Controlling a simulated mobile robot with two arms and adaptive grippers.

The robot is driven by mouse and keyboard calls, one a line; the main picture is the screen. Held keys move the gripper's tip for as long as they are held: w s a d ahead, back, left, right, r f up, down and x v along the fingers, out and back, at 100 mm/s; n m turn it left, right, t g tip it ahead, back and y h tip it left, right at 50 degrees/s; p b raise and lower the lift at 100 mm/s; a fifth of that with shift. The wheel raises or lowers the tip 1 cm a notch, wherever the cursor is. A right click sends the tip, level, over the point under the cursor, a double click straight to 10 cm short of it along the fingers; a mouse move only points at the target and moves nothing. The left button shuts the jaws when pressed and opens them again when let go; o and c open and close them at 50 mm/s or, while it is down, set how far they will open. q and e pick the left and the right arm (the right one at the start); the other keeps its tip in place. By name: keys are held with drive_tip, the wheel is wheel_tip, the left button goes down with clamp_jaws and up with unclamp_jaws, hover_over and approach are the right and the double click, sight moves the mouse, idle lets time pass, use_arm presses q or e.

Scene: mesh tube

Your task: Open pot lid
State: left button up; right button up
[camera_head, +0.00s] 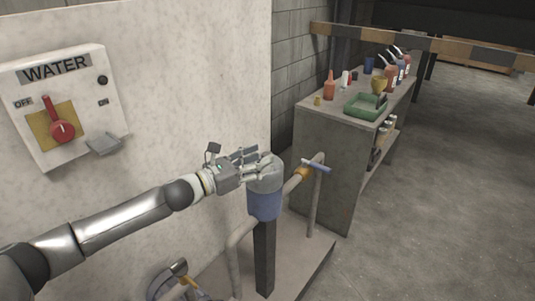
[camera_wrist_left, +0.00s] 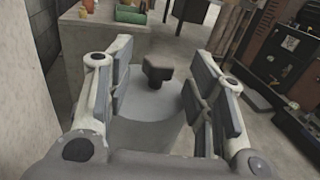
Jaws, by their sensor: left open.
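The pot (camera_head: 264,206) is a blue and grey cylinder on a dark square post beside the pale wall. Its grey lid (camera_head: 266,174) sits on top. In the left wrist view the lid (camera_wrist_left: 145,106) shows as a pale disc with a dark brown knob (camera_wrist_left: 157,70) standing on it. My left gripper (camera_head: 258,158) is open at the lid's top. In the wrist view its two fingers (camera_wrist_left: 160,90) stand on either side of the knob, with gaps visible. Contact with the lid cannot be told.
A grey pipe with a blue-handled valve (camera_head: 316,165) runs right of the pot. A workbench (camera_head: 325,150) behind holds a green tray (camera_head: 365,107) and several bottles. A WATER switch box (camera_head: 62,105) hangs on the wall at left. The floor at right is clear.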

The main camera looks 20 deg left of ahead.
sight(267, 154)
use_arm(q)
drive_tip(key=shift+x, duration=1.85)
clamp_jaws()
